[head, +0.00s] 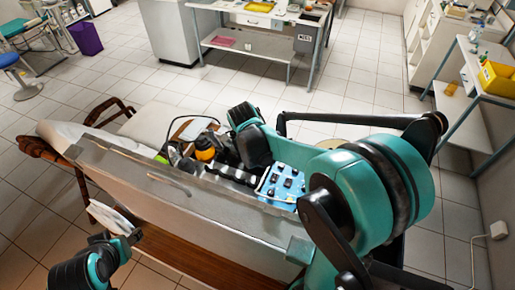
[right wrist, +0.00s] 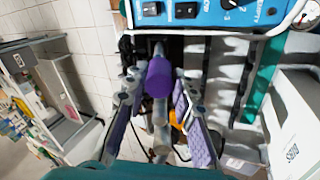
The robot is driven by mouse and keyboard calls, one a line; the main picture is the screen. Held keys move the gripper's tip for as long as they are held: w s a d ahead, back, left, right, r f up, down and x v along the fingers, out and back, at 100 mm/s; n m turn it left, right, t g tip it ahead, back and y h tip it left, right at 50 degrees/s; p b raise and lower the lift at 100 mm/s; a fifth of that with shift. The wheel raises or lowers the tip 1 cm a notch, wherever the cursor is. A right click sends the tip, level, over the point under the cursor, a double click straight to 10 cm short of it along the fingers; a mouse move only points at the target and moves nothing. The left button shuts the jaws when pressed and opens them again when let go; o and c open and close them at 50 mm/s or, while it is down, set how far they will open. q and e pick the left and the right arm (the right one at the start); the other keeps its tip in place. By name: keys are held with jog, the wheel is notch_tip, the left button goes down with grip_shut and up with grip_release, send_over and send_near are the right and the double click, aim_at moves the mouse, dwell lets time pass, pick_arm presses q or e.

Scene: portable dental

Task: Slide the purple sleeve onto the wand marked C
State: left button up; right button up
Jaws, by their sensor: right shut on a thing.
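The purple sleeve (right wrist: 159,78) is a short cylinder between the fingertips of my right gripper (right wrist: 157,88) in the right wrist view. The gripper is shut on it. A pale rod (right wrist: 160,118) lies in line below the sleeve, and a thin greyish end shows above it. I cannot tell whether the sleeve is around a rod or only in line with one. I cannot read any letter C. In the head view my right arm hides its fingertips. My left arm is at the lower left, with its gripper (head: 131,238) small and its fingers unclear.
A blue control panel (head: 281,186) with black switches sits in the open metal case (head: 130,168); it also shows in the right wrist view (right wrist: 222,14). An orange-capped bottle (head: 205,148) stands in the case. A shelf (head: 478,90) stands right.

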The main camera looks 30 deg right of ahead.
jog(key=shift+f, duration=0.1)
jog(key=o, duration=0.8)
jog(key=shift+c, duration=0.2)
jog(key=v, duration=1.2)
